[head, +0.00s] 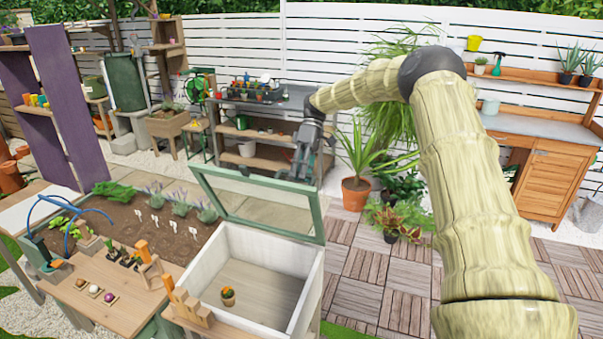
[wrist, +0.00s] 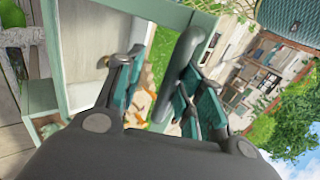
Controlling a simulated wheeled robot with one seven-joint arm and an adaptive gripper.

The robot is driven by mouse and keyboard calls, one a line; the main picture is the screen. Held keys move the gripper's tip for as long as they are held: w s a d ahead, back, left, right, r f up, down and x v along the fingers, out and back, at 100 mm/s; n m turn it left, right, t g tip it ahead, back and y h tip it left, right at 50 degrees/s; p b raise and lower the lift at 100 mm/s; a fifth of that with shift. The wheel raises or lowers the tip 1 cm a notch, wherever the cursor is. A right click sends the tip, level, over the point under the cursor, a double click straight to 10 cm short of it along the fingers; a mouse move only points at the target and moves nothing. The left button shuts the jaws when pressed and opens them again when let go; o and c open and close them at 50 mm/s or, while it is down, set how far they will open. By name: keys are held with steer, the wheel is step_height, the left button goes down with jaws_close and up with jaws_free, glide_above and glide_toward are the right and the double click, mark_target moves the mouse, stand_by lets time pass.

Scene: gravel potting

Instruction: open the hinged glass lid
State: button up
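The hinged glass lid (head: 252,178) has a green frame and stands raised and tilted at the back of a white-walled box (head: 318,268). The box's opening is uncovered. My gripper (head: 302,168) is at the lid's upper edge in the head view. In the wrist view my gripper (wrist: 160,95) has its two fingers spread apart. A rounded grey-green bar (wrist: 190,45), perhaps the lid's handle, lies between them, nearer the right finger. Whether it touches that finger I cannot tell. Green frame bars (wrist: 52,50) and the box show behind the fingers.
A small potted plant (head: 228,296) stands inside the box. A wooden table (head: 115,298) with small pots and wooden racks is at the left, beside a soil bed (head: 150,215). A shelf bench (head: 265,110) stands behind. Plants in pots (head: 355,192) and decking (head: 375,270) are on the right.

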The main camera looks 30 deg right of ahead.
steer(key=v, duration=1.2)
steer(key=shift+a, duration=0.1)
stand_by(0.6)
